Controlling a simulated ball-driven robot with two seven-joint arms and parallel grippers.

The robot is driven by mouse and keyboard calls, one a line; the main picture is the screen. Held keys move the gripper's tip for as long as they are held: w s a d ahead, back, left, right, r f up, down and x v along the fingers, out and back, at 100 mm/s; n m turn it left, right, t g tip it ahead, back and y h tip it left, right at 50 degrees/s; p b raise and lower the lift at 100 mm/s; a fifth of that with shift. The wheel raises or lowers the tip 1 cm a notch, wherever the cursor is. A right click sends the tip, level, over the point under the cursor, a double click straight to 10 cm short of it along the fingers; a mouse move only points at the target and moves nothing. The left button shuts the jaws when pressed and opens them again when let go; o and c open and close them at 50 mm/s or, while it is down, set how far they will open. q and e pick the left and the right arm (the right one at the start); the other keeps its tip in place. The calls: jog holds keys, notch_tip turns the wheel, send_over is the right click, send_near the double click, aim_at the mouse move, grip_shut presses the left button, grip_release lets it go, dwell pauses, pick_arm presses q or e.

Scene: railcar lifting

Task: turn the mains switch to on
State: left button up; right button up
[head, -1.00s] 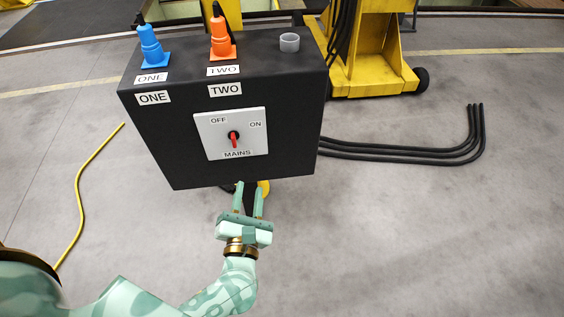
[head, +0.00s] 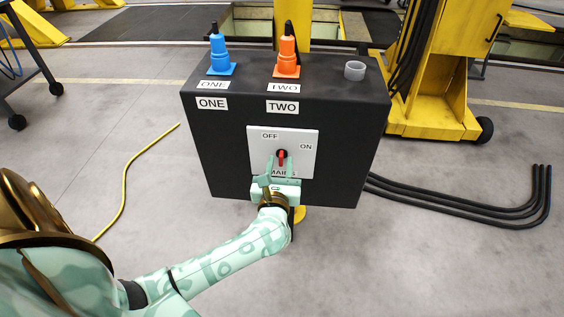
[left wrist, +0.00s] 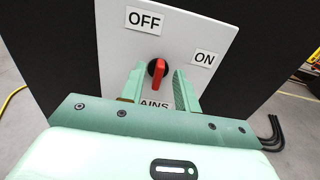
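The mains switch is a red handle on a black round base (head: 282,154), set in a white plate (head: 308,165) on the front of a black box (head: 345,165). OFF is at the plate's upper left, ON at the upper right and MAINS below, partly covered by my gripper. The handle (left wrist: 159,72) stands nearly upright in the plate. My left gripper (head: 280,167) is open in front of the plate. In the left wrist view its fingers stand on either side of the handle, with gaps on both sides. Contact with the plate cannot be told. My right gripper is out of view.
Black cables (head: 460,202) lie at right, a yellow hose (head: 126,185) at left. A yellow lifting column (head: 440,70) stands behind.

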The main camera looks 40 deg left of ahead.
pick_arm(q)
jog(key=shift+x, duration=0.9)
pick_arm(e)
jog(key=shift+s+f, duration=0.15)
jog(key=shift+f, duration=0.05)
pick_arm(q)
grip_shut()
